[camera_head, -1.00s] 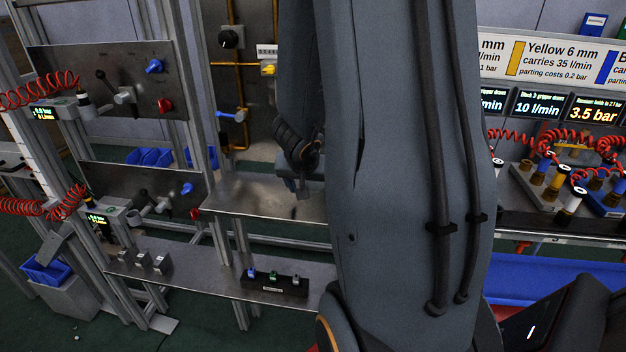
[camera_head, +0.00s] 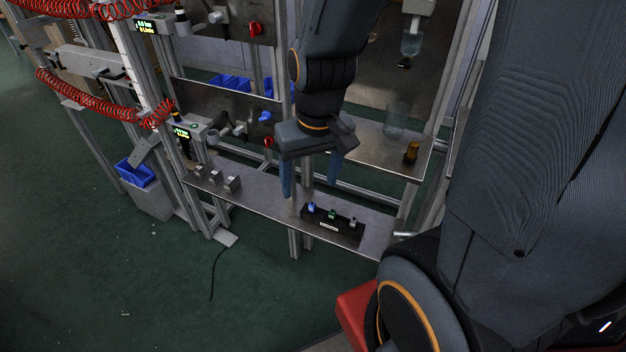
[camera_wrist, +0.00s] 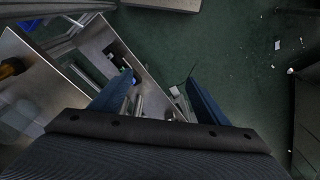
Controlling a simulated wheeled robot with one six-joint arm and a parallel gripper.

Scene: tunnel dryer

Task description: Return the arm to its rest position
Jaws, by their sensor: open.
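My gripper (camera_head: 314,176) hangs from the dark arm near the middle of the head view, pointing down. Its two blue fingers are spread apart, with nothing seen between them. In the head view the fingers are in front of or above the lower metal shelf (camera_head: 262,198); the exact gap cannot be told. In the wrist view my gripper (camera_wrist: 160,95) shows both blue fingers wide apart, with the shelf edge and green floor beyond.
Several small metal blocks (camera_head: 216,178) stand left. A blue bin (camera_head: 136,173), red coiled hoses (camera_head: 100,106) and an amber-topped piece (camera_head: 411,153) are around. Green floor (camera_head: 180,290) is open at front left.

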